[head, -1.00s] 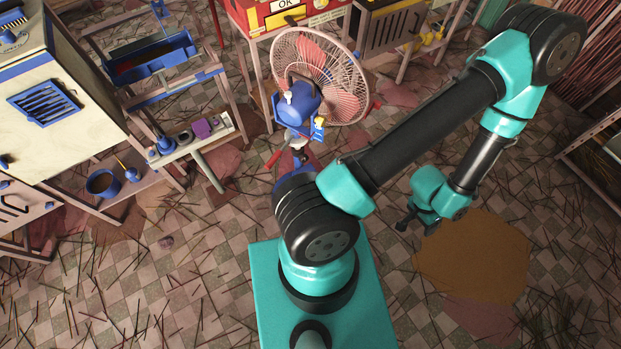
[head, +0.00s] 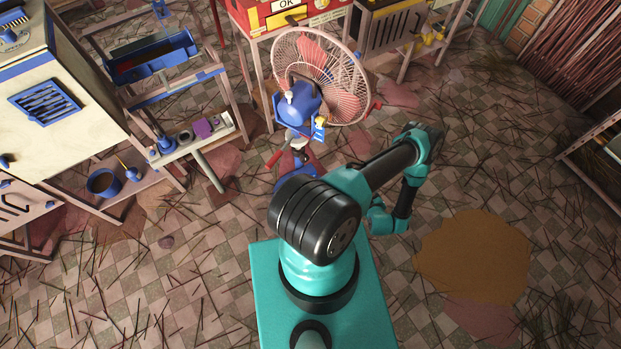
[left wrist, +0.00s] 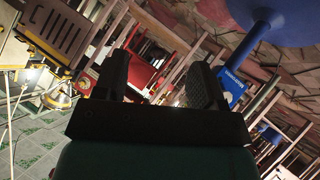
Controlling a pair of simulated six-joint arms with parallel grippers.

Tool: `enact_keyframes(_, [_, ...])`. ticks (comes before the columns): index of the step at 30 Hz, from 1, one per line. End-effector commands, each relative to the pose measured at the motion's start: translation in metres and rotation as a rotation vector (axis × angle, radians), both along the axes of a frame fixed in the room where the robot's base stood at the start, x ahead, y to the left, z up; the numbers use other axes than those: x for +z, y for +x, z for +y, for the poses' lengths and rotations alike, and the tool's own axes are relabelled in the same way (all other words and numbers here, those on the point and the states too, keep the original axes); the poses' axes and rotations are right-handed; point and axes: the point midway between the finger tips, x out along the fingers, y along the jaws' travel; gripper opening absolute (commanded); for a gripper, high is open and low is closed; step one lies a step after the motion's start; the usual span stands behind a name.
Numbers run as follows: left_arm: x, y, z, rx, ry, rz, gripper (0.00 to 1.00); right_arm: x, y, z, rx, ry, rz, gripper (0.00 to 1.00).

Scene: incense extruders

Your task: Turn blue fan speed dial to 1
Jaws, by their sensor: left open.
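The fan (head: 322,80) stands in the upper middle of the head view, with a pinkish cage and a blue motor housing (head: 300,103). A small blue panel (head: 319,129) with light markings hangs below the housing; I cannot make out the dial or its setting. In the left wrist view, a large blue rounded part (left wrist: 275,18) and a blue panel with a white mark (left wrist: 231,84) show right of my fingers. My left gripper (left wrist: 158,88) is open and empty, apart from the panel. In the head view its fingers are hidden. No right gripper shows.
A red cabinet (head: 285,16) stands behind the fan. A white cabinet (head: 60,90) fills the upper left. The floor to the right is open, with a brown patch (head: 473,258).

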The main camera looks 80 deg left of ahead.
Motion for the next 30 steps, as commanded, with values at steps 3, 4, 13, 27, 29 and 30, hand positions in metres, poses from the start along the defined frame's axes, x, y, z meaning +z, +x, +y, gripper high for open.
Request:
enact_keyframes(3, [-0.023, -0.049, 0.002, 0.17, 0.143, -0.029, 0.64, 0.0, 0.0, 0.0, 0.0, 0.0, 0.0, 0.66])
enact_keyframes(4, [-0.027, -0.061, 0.002, 0.212, 0.182, -0.037, 0.64, 0.0, 0.0, 0.0, 0.0, 0.0, 0.0, 0.66])
enact_keyframes(13, [-0.045, -0.159, -0.029, 0.488, 0.529, -0.066, 0.64, 0.0, 0.0, 0.0, 0.0, 0.0, 0.0, 0.66])
enact_keyframes(27, [-0.045, -0.175, -0.038, 0.527, 0.599, -0.068, 0.64, 0.0, 0.0, 0.0, 0.0, 0.0, 0.0, 0.66])
enact_keyframes(29, [-0.045, -0.174, -0.038, 0.525, 0.599, -0.068, 0.64, 0.0, 0.0, 0.0, 0.0, 0.0, 0.0, 0.66])
enact_keyframes(30, [-0.045, -0.174, -0.038, 0.524, 0.598, -0.068, 0.64, 0.0, 0.0, 0.0, 0.0, 0.0, 0.0, 0.66])
